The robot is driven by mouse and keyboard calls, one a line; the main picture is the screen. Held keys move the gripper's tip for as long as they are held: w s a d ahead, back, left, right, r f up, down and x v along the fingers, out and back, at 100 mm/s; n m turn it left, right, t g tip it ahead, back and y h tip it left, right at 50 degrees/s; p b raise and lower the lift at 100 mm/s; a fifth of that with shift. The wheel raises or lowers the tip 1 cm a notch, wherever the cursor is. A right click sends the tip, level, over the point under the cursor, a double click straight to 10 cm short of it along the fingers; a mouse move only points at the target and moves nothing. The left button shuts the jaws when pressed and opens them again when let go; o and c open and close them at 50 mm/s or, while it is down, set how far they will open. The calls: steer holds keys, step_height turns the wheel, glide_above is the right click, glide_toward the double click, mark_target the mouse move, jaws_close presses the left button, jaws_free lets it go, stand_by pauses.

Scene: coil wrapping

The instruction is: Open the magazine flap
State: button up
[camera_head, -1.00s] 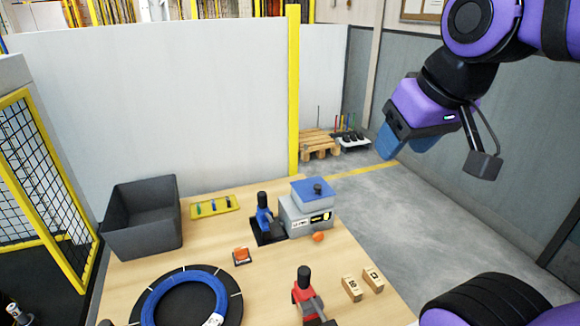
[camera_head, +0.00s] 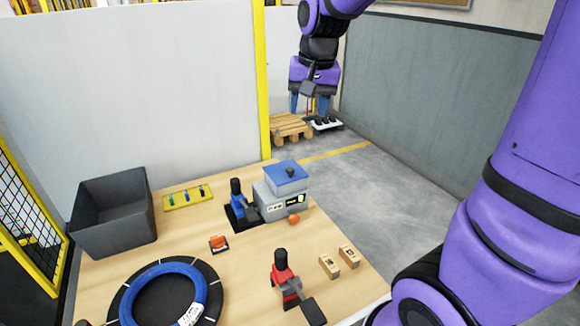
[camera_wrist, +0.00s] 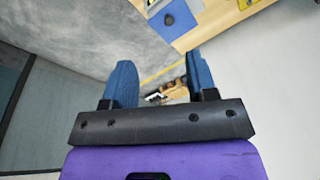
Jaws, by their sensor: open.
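A grey box with a blue lid and a dark knob, which looks like the magazine with its flap (camera_head: 287,177), stands at the far right of the wooden table. The lid lies flat on the box. In the wrist view the blue lid (camera_wrist: 172,20) shows at the top, beyond the fingers. My gripper (camera_head: 311,104) hangs in the air behind and above the box, blue fingers pointing down. In the wrist view my gripper (camera_wrist: 160,82) is open, with nothing between its fingers.
A blue-handled clamp (camera_head: 238,200) stands directly left of the box, and an orange ball (camera_head: 294,219) lies in front. A red-handled clamp (camera_head: 284,275), wooden blocks (camera_head: 338,262), a blue coil (camera_head: 200,285) and a dark bin (camera_head: 112,215) share the table. A pallet (camera_head: 290,127) is on the floor behind.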

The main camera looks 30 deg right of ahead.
mark_target(290, 169)
steer(key=w+d+f+m+g, duration=0.2)
steer(key=w+f+m, duration=0.2)
steer(key=w+f, duration=0.75)
step_height(290, 169, down, 12)
steer(key=shift+a+r, duration=0.15)
steer(key=shift+c, duration=0.2)
jaws_close()
